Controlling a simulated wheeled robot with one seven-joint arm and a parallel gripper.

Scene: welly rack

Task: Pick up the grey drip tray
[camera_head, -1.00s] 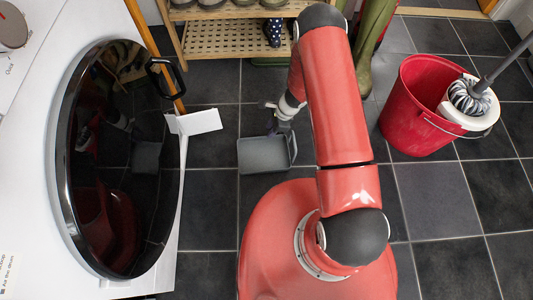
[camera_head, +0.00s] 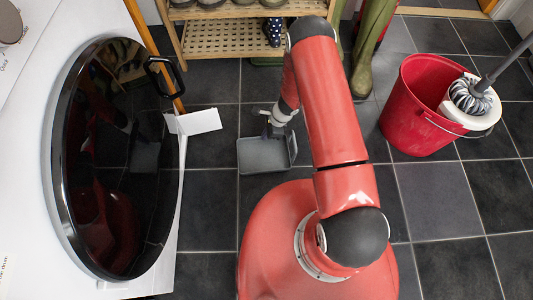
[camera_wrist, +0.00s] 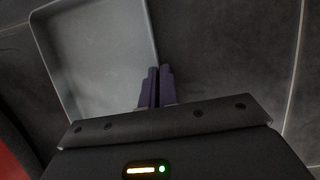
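The grey drip tray (camera_head: 264,157) is a shallow rectangular tray on the dark tiled floor, left of my arm in the head view. In the wrist view the tray (camera_wrist: 98,55) fills the upper left. My gripper (camera_head: 268,130) is at the tray's far edge. In the wrist view my gripper's two dark fingers (camera_wrist: 157,88) are close together, with the tray's right rim running between them. It looks shut on that rim. The part of the rim between the fingers is hidden.
A white appliance with a round black door (camera_head: 118,160) stands on the left, with a white flap (camera_head: 197,121) beside it. A slatted wooden rack (camera_head: 235,40) with boots is behind. A red mop bucket (camera_head: 418,110) stands at right. Green boots (camera_head: 366,55) stand behind my arm.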

